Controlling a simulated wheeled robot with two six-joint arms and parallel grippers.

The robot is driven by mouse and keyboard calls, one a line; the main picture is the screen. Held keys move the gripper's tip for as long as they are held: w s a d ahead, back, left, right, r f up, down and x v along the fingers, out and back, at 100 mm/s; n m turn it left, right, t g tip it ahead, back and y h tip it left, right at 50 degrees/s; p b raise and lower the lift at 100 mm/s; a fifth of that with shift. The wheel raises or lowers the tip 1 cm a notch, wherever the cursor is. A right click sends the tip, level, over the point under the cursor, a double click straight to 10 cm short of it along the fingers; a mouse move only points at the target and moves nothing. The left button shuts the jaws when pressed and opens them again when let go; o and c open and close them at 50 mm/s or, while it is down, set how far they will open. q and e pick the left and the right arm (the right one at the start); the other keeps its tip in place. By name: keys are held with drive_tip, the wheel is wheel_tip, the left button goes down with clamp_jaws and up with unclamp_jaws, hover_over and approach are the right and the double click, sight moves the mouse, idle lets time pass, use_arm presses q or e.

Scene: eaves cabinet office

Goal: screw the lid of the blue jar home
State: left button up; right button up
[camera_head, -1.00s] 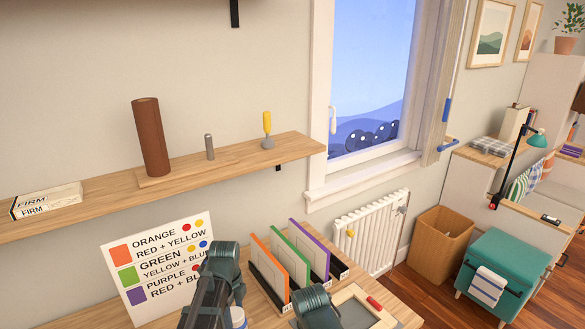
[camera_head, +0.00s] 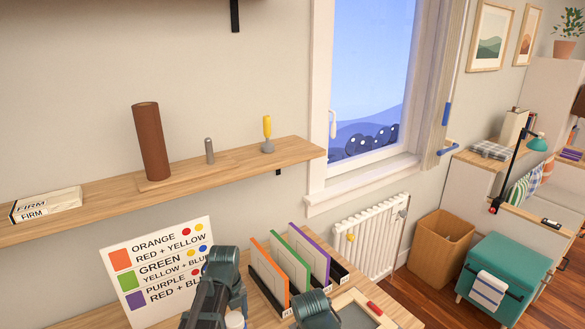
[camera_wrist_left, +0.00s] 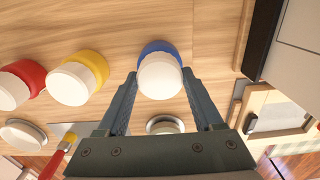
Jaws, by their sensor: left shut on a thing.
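In the left wrist view the blue jar (camera_wrist_left: 158,47) stands on the wooden desk, with its white lid (camera_wrist_left: 160,78) on the side toward me. My left gripper (camera_wrist_left: 160,84) has one finger on each side of the lid and is shut on it. I cannot tell from this angle how far the lid is screwed on. In the head view my left arm covers most of this spot. My right gripper is not visible; only a dark part of my right arm shows at the bottom.
A red jar (camera_wrist_left: 30,73) and a yellow jar (camera_wrist_left: 92,65) with white tops stand to the left. Two round pale pieces (camera_wrist_left: 22,135) (camera_wrist_left: 165,125) and a red-handled tool (camera_wrist_left: 55,158) lie nearer. A colour chart (camera_head: 150,275) and coloured panels (camera_head: 285,262) stand behind.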

use_arm(q)
drive_tip(key=o, duration=1.6)
drive_tip(key=shift+s+d, duration=0.1)
drive_tip(key=shift+d, duration=0.05)
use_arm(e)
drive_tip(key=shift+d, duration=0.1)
use_arm(q)
drive_tip(key=n, duration=1.1)
drive_tip(key=shift+w, duration=0.2)
drive_tip(key=n, duration=0.5)
drive_tip(key=shift+n, duration=0.7)
drive_tip(key=n, duration=0.6)
drive_tip(key=shift+a+n, duration=0.25)
drive_tip(key=shift+n, duration=0.05)
